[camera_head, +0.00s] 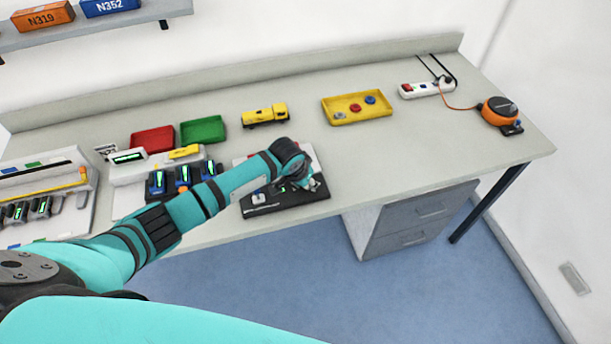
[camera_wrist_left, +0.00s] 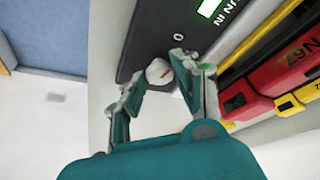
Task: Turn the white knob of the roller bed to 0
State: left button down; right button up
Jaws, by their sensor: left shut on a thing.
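My left gripper (camera_wrist_left: 157,80) is shut on the knob, one finger on each side. In the head view my left gripper (camera_head: 301,184) is low over the black base (camera_head: 285,205) of the roller bed at the bench's front edge. There my wrist hides the knob. My right gripper is out of view.
The left wrist view shows a lit green display (camera_wrist_left: 209,7) and a red block (camera_wrist_left: 285,65) beside the panel. On the bench stand dark blue units (camera_head: 183,177), a yellow truck (camera_head: 265,116) and a yellow tray (camera_head: 356,107). The bench's right part is mostly clear.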

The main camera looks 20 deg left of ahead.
pick_arm(q)
jog(key=shift+r+n+p, duration=0.1)
jog(key=shift+n+p, duration=0.2)
jog(key=shift+n, duration=0.1)
jog(key=c, duration=1)
grip_release()
jog(key=v, duration=1.1)
jog(key=shift+s+d+r, duration=0.15)
jog(key=shift+s+r, duration=0.1)
jog(key=shift+r, duration=0.1)
